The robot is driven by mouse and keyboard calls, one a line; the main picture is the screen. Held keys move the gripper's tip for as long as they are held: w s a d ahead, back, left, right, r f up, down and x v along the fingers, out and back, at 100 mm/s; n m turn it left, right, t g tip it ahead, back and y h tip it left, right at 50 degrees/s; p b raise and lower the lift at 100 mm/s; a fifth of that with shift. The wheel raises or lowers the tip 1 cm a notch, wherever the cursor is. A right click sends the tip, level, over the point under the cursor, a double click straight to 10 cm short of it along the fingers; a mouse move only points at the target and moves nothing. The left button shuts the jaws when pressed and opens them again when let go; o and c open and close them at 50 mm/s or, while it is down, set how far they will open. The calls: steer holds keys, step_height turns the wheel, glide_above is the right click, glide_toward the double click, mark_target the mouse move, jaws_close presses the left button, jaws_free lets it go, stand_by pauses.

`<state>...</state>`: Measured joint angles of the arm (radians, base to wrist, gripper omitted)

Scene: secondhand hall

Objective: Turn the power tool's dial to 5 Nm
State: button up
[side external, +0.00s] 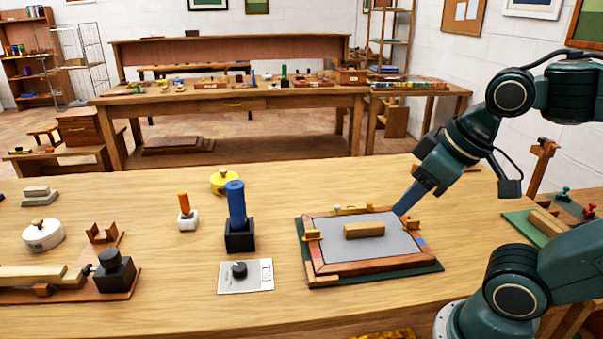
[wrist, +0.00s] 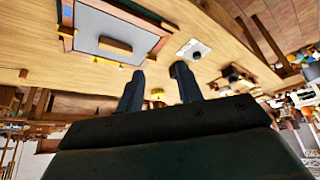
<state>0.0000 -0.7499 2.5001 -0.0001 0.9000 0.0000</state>
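A black dial (side external: 239,269) sits on a pale plate (side external: 262,276) with small markings, flat on the table at the front middle. The markings are too small to read. In the wrist view the dial (wrist: 197,55) and its plate (wrist: 184,49) show beyond the fingers. No power tool body can be made out with certainty. My gripper (side external: 397,211) is near the far right corner of the wood-framed grey panel, well right of the dial. In the wrist view my gripper (wrist: 158,70) has its two fingers apart with nothing between them.
The framed panel (side external: 335,240) with a wooden block (side external: 364,230) lies between my gripper and the dial. A blue cylinder (side external: 236,203) stands in a black holder (side external: 240,237) just behind the plate. A black knob (side external: 115,268) on a board is at left. Table in front of the plate is clear.

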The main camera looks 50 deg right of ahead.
steer(key=o, duration=0.3)
steer(key=shift+o, duration=0.2)
steer(key=m+g, duration=0.6)
steer(key=m, duration=0.3)
glide_above(239, 266)
step_height(239, 266, down, 8)
steer(key=shift+f, duration=0.2)
step_height(239, 266, down, 14)
steer(key=shift+r, duration=0.25)
